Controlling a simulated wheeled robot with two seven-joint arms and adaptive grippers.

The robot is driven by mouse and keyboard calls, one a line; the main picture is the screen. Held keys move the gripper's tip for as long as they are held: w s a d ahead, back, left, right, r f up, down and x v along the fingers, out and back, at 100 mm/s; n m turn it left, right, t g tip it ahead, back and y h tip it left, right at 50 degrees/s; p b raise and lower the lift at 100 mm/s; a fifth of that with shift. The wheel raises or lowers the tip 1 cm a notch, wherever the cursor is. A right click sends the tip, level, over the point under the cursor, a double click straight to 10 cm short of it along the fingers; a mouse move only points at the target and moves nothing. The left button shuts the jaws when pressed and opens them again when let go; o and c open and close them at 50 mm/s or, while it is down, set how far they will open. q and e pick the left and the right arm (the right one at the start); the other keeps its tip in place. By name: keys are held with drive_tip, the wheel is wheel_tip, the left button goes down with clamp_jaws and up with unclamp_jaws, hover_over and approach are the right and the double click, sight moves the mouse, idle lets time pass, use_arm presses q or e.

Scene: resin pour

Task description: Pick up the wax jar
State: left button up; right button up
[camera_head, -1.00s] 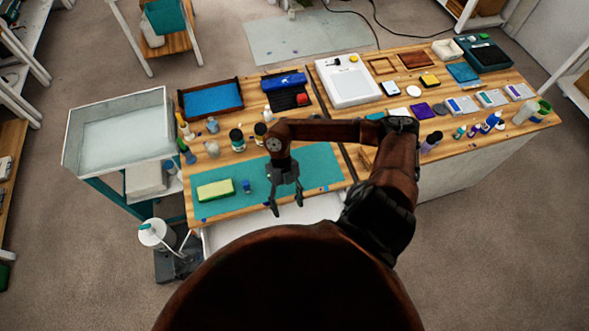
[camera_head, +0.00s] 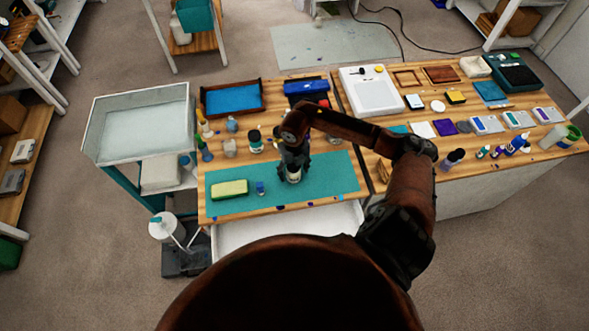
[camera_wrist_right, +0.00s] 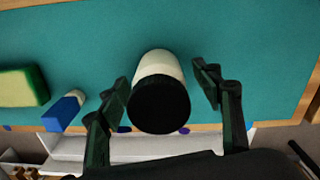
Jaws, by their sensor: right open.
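The wax jar, taken to be the cream jar with a black lid (camera_wrist_right: 158,98), stands between the fingers of my open right gripper (camera_wrist_right: 165,92) in the right wrist view. A gap shows on each side, so the fingers do not touch it. In the head view my right gripper (camera_head: 292,168) is over the teal mat (camera_head: 330,178), and a pale part of the jar (camera_head: 294,177) shows at its fingertips; the rest is hidden by the gripper. My left gripper is not in view.
A yellow-green sponge (camera_head: 230,188) and a small blue bottle (camera_head: 260,188) lie to the left on the mat. A dark-lidded jar (camera_head: 255,140) and other bottles stand behind. An open white drawer (camera_head: 285,224) is below the table's front edge.

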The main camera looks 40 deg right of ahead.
drive_tip(key=shift+f, duration=0.1)
drive_tip(key=shift+c, duration=0.2)
drive_tip(key=c, duration=1.3)
